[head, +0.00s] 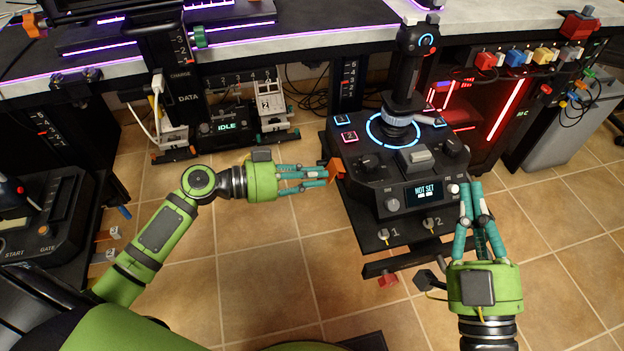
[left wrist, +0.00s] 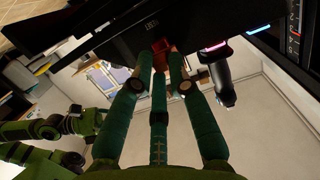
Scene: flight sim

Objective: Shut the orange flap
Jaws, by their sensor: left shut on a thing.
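The orange flap (head: 336,169) sticks out from the left side of the black joystick console (head: 372,195) in the head view. My left gripper (head: 326,176) reaches it from the left, with its teal fingers shut on the flap. In the left wrist view the flap (left wrist: 162,50) shows as a dark orange-red piece between the fingertips, beside the console's dark underside. The fingers partly hide it. My right gripper (head: 470,186) is at the console's front right corner, pointing away from me. Its fingertips look close together, but whether it is shut is unclear.
A desk (head: 270,35) runs along the back. The tiled floor (head: 280,250) between my arms is clear.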

